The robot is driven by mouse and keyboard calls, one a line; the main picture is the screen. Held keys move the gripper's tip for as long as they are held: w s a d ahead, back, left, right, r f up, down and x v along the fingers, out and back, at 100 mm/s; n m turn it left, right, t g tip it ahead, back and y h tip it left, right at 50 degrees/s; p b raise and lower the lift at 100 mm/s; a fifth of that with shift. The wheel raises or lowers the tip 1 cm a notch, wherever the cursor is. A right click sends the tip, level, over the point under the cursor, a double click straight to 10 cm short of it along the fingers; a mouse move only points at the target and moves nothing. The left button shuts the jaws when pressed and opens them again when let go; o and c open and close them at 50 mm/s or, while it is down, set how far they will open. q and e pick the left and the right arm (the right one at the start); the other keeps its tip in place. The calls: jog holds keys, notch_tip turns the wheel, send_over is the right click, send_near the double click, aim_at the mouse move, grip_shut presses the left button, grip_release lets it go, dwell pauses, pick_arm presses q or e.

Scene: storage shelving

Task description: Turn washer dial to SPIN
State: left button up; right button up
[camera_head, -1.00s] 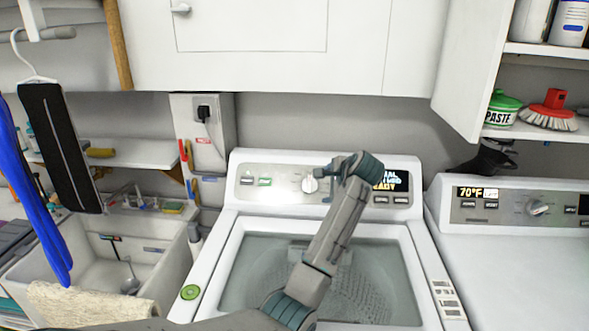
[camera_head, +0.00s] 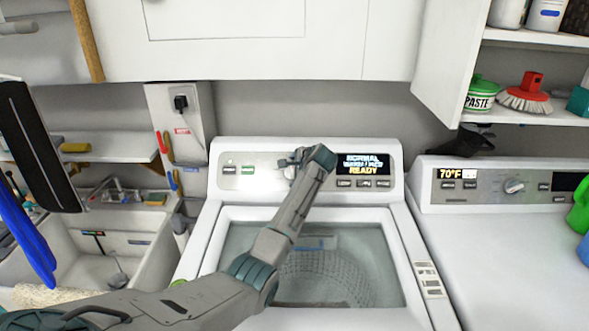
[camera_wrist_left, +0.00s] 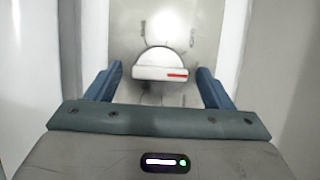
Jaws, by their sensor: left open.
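The washer (camera_head: 213,215) stands in the middle of the head view, its top-loading tub visible. Its dial (camera_wrist_left: 160,58) shows in the left wrist view as a pale round knob with a raised bar and a red mark at the bar's right end. The bar lies nearly level. My left gripper (camera_wrist_left: 159,70) is open, one blue finger on each side of the dial, with visible gaps. In the head view my left gripper (camera_head: 291,161) covers most of the dial. The dial's labels are too blurred to read. My right gripper is not in view.
The washer's display (camera_head: 362,164) reads NORMAL and READY. A second machine (camera_head: 480,240) with its own dial stands to the right. A sink (camera_head: 105,250) is at the left. Wall cabinets (camera_head: 240,45) hang above. A shelf at upper right holds a red brush (camera_head: 526,95).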

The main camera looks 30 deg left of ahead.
pick_arm(q)
jog(key=shift+f, duration=0.1)
jog(key=c, duration=0.9)
jog(key=shift+c, duration=0.3)
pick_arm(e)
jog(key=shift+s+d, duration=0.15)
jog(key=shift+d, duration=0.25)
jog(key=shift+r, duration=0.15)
